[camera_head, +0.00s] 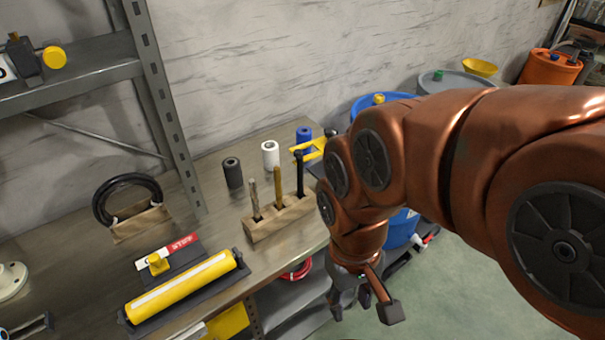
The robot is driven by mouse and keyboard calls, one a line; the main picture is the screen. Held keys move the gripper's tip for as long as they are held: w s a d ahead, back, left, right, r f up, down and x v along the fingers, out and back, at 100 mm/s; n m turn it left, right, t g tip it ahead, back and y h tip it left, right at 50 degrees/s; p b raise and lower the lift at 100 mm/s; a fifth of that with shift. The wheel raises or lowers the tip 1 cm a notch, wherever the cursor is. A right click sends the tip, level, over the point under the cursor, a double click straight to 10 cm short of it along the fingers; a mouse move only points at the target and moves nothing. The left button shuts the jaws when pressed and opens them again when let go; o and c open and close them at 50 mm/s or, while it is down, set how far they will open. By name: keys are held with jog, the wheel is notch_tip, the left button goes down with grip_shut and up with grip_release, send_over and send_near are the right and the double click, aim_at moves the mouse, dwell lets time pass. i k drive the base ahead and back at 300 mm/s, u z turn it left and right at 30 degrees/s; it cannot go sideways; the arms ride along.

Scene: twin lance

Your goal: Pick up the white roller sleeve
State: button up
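The white roller sleeve (270,155) stands upright on the workbench near the wall. A dark grey sleeve (233,173) stands to its left, and a blue sleeve (304,139) stands to its right. My gripper (361,312) hangs down in front of the bench's right end, below and to the right of the white sleeve and well apart from it. Its fingers are spread and nothing shows between them.
A wooden block (283,219) holding upright tools stands in front of the sleeves. A yellow roller (181,287) lies at the bench front. A black ring (127,196) stands at left. Blue barrels stand beyond the bench's right end. A metal shelf post (165,110) rises left of the sleeves.

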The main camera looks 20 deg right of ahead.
aim_at(270, 149)
jog(key=u, duration=3.45)
jog(key=k, duration=1.15)
jog(key=z, duration=0.75)
